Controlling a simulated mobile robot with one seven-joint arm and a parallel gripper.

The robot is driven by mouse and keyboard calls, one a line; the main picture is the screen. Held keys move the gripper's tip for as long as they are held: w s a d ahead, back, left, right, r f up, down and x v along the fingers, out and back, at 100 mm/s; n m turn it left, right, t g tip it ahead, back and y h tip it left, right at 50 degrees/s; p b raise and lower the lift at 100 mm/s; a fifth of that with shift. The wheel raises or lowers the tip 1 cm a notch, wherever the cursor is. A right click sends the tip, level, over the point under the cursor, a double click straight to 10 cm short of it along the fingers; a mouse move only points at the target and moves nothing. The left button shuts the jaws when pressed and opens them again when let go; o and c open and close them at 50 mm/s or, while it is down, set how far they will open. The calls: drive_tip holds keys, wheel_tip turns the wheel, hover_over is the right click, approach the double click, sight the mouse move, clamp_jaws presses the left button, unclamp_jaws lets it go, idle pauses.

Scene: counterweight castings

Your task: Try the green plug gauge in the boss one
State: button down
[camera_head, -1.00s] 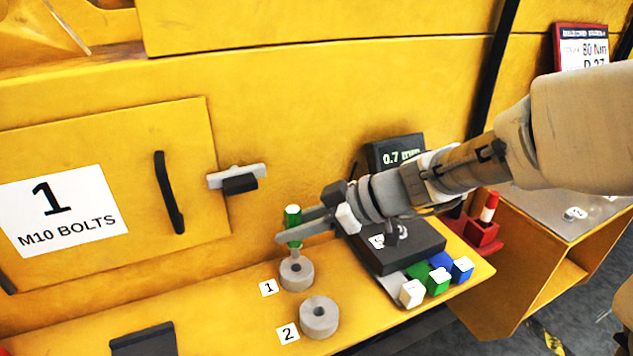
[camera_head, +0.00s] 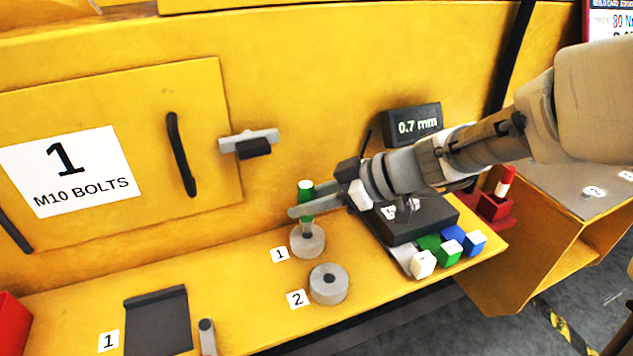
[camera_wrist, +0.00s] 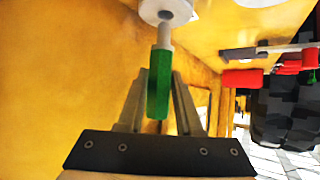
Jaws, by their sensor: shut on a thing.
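The green plug gauge (camera_head: 306,204) stands upright in my gripper (camera_head: 303,208), with a white top and a thin grey pin pointing down. My gripper is shut on its green handle. The ring-shaped grey boss one (camera_head: 307,243), beside a label 1, is directly under the pin. In the wrist view, the green handle (camera_wrist: 159,85) is between the fingers and the pin reaches to the pale boss (camera_wrist: 166,10) at the top edge. The pin's tip is at the boss's hole; I cannot tell how far it is inside.
Boss two (camera_head: 329,285) stands close in front, by a label 2. A dark block (camera_head: 415,219) and several coloured cubes (camera_head: 450,252) are to the right. A display (camera_head: 412,125) reads 0.7 mm. A dark plate (camera_head: 157,322) lies at the lower left. The yellow wall is close behind.

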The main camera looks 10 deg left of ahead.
sight(308, 219)
drive_tip(key=shift+f+b, duration=2.05)
drive_tip(key=shift+b, duration=1.15)
idle(3.1)
drive_tip(key=c, duration=0.5)
unclamp_jaws()
drive_tip(key=p+v, duration=0.4)
drive_tip(key=v, duration=1.3)
wheel_tip(308, 219, up, 12)
drive_tip(key=p, duration=0.6)
drive_tip(key=shift+d, duration=0.25)
